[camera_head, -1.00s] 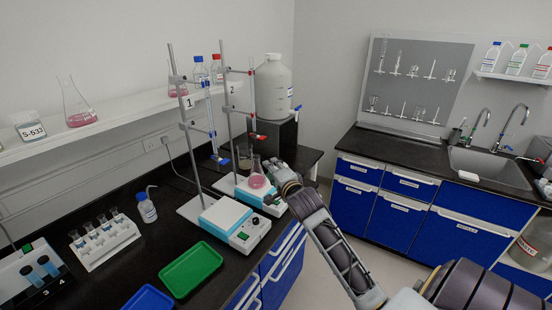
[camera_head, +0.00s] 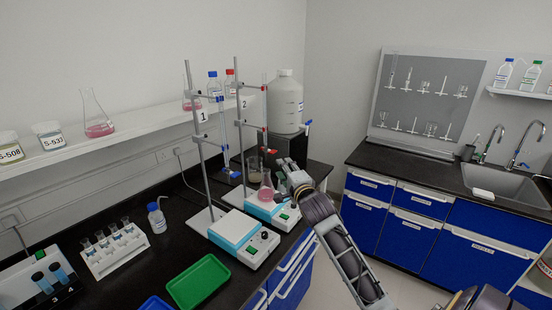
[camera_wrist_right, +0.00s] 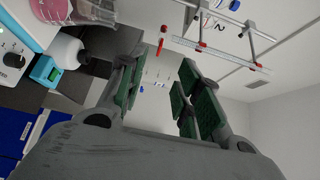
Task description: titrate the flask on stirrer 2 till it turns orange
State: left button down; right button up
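The flask (camera_head: 266,194) on stirrer 2 holds pink liquid. It stands on the rear white-and-blue stirrer (camera_head: 283,217), under the burette with a red tap (camera_head: 264,135) on the stand below label 2. My right gripper (camera_head: 284,168) is just right of the flask's upper part, near the burette's lower end. In the right wrist view, its fingers (camera_wrist_right: 160,98) are apart with nothing between them. The flask's pink base shows at that view's upper left (camera_wrist_right: 67,38), and the burette lies to the upper right, outside the fingers (camera_wrist_right: 222,56). My left gripper is out of view.
The front stirrer (camera_head: 245,238) carries another stand, with a blue-tapped burette. A beaker (camera_head: 254,170) and a large white jug (camera_head: 285,100) are behind the flask. A green tray (camera_head: 199,281), a tube rack (camera_head: 115,252) and a wash bottle (camera_head: 157,218) occupy the near bench.

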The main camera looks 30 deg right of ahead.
aim_at(271, 151)
jog(key=p+x, duration=0.2)
jog(key=x, duration=1.1)
dwell(0.4)
jog(key=shift+s, duration=0.1)
jog(key=shift+c, duration=0.4)
grip_shut()
